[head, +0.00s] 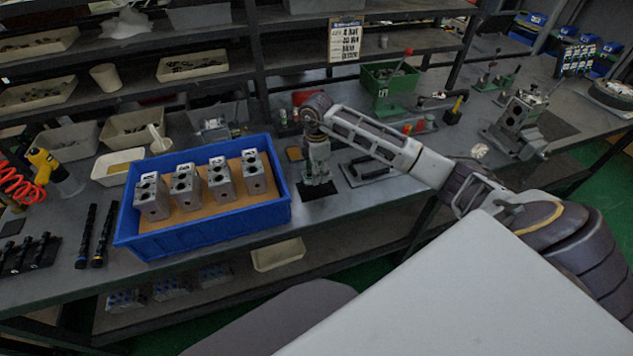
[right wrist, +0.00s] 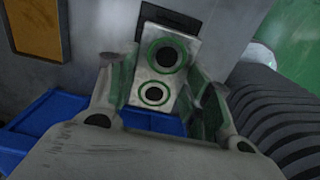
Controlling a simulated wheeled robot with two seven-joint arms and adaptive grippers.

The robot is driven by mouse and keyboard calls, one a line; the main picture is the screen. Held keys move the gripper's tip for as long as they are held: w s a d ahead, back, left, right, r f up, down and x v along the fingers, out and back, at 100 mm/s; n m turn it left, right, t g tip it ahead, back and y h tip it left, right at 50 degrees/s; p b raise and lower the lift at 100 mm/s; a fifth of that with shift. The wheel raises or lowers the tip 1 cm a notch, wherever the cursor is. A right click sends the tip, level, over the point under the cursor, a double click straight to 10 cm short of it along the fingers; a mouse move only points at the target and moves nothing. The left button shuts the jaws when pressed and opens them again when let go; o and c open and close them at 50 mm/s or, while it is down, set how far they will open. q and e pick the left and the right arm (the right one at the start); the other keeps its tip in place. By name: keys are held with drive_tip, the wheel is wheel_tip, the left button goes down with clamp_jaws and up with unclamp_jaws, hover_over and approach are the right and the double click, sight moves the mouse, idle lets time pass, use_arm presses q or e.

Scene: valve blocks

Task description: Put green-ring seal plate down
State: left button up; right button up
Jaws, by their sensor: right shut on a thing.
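The seal plate (right wrist: 164,78) is a light grey plate with two green rings around dark holes, clear in the right wrist view. It lies between the fingers of my right gripper (right wrist: 163,100), which is shut on it. In the head view my right gripper (head: 318,176) points down over a small black mat (head: 316,193) on the bench, just right of the blue crate (head: 200,227). The black mat (right wrist: 170,17) also shows behind the plate in the wrist view. Whether the plate touches the mat is unclear. My left gripper is out of view.
The crate holds several grey valve blocks (head: 220,180) on a brown board. A small orange-brown pad (head: 294,154) lies behind my right gripper. A dark tray with a black part (head: 370,171) lies to its right. A clamped block (head: 517,116) stands farther right. Black tools (head: 98,236) lie left.

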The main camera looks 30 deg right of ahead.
sight(317, 188)
drive_tip(key=shift+f, duration=0.45)
wheel_tip(317, 188, down, 4)
drive_tip(key=shift+r, duration=0.15)
drive_tip(key=shift+f, duration=0.25)
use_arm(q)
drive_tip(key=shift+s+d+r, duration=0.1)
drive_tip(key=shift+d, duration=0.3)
use_arm(e)
drive_tip(key=shift+f, duration=0.1)
drive_tip(key=shift+f, duration=0.15)
drive_tip(key=o, duration=0.9)
drive_tip(key=shift+o, duration=1.1)
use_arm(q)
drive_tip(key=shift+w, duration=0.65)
use_arm(e)
drive_tip(key=shift+o, duration=0.2)
